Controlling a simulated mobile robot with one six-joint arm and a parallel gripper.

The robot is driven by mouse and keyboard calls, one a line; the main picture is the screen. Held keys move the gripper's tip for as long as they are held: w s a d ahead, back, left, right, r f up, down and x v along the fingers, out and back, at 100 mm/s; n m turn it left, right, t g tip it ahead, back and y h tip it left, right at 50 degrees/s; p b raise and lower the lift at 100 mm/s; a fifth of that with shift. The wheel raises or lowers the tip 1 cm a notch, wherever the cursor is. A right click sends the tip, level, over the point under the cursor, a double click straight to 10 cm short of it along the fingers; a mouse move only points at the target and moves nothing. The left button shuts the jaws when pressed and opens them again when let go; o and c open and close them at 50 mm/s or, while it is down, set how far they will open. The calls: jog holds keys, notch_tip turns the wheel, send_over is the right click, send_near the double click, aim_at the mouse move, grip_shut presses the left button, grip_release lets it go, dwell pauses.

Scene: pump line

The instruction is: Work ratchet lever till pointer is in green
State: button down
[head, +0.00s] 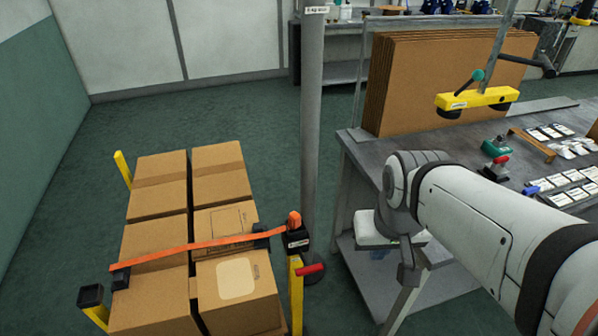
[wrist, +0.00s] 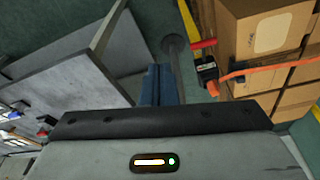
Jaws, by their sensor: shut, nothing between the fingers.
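The ratchet (head: 297,238) is a small dark box with an orange top, on a yellow post at the near right corner of the carton stack. Its red lever (head: 311,270) sticks out to the right, low beside the post. An orange strap (head: 200,248) runs from the ratchet across the cartons. In the wrist view the ratchet (wrist: 206,70) and red lever (wrist: 203,44) show right of my gripper (wrist: 157,72). The gripper's blue fingers are shut and empty, apart from the lever. No pointer or green zone can be made out.
Cartons (head: 160,240) stand stacked between yellow posts. A grey column (head: 312,120) rises just behind the ratchet. A grey workbench (head: 365,150) with cardboard sheets (head: 440,75) stands to the right, close to my arm. The floor at left is clear.

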jog(key=shift+d, duration=0.15)
jog(key=w+a+f+n+g+p, duration=0.2)
jog(key=w+a+f, duration=0.4)
jog(key=w+a, duration=0.6)
jog(key=shift+w+f+n+p, duration=0.2)
jog(key=shift+w+n+p, duration=0.35)
jog(key=shift+w, duration=0.4)
